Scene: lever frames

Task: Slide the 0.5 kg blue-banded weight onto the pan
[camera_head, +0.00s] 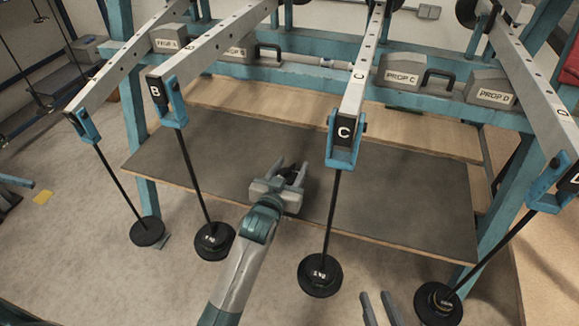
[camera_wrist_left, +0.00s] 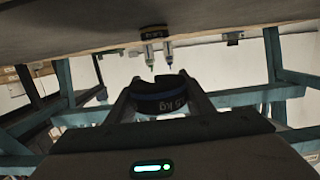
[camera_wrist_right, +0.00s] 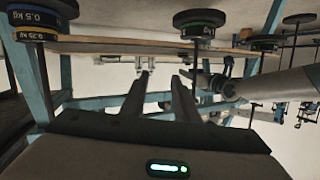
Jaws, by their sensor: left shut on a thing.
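My left gripper (camera_head: 290,172) is over the grey board, shut on a small dark weight. In the left wrist view this blue-banded weight (camera_wrist_left: 160,100) sits between the fingers, with part of "5 kg" legible. Four-beam frames carry hanging round pans: the pan under the leftmost beam (camera_head: 147,231) looks bare, the pan under B (camera_head: 214,252) and the pan under C (camera_head: 320,285) hold dark weights, as does the pan under D (camera_head: 439,312). My right gripper (camera_head: 377,297) is open and empty, low between the C and D pans.
The grey board (camera_head: 400,215) lies behind the hanging rods. Boxes labelled PROP C (camera_head: 400,72) and PROP D (camera_head: 490,90) stand on the teal frame behind. The right wrist view shows a stack with blue and yellow bands (camera_wrist_right: 28,36). Rods hang close on both sides of my left arm.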

